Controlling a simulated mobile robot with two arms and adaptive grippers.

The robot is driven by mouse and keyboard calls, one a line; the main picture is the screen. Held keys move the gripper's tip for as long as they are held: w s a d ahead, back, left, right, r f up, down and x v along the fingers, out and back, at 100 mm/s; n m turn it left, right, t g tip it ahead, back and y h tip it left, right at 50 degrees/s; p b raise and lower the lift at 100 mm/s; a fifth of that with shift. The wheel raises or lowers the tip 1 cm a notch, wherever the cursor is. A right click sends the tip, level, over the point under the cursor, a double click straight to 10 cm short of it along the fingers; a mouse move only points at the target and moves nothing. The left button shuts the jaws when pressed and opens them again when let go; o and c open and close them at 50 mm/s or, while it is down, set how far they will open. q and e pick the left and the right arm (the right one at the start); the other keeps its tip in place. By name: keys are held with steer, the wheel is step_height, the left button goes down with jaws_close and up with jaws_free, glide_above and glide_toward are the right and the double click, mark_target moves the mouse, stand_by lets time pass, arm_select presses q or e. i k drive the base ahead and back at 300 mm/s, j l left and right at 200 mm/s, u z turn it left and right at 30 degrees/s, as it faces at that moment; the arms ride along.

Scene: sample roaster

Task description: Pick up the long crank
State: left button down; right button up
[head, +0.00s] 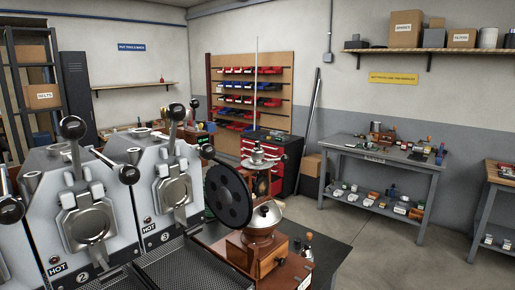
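I cannot pick out the long crank with certainty in the head view. A wooden box mill (258,252) with a metal bowl-shaped top (262,218) stands at the front, right of the roaster. Neither of my grippers is in view.
A grey-white sample roaster (134,195) with black-knobbed levers fills the left front. A grey workbench (345,147) with small parts stands at the right, a red tool chest (290,160) behind. Another bench (500,175) is at the right edge. Grey floor between is open.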

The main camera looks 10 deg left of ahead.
mark_target(297, 242)
steer(key=u, duration=0.65)
steer(key=i+l+u, duration=0.25)
steer(key=l, duration=0.15)
steer(key=i+l+u, duration=0.1)
steer(key=l+u, duration=0.15)
steer(key=l, duration=0.15)
steer(key=i+l+u, duration=0.15)
steer(key=l+u, duration=0.4)
steer(key=l, duration=0.35)
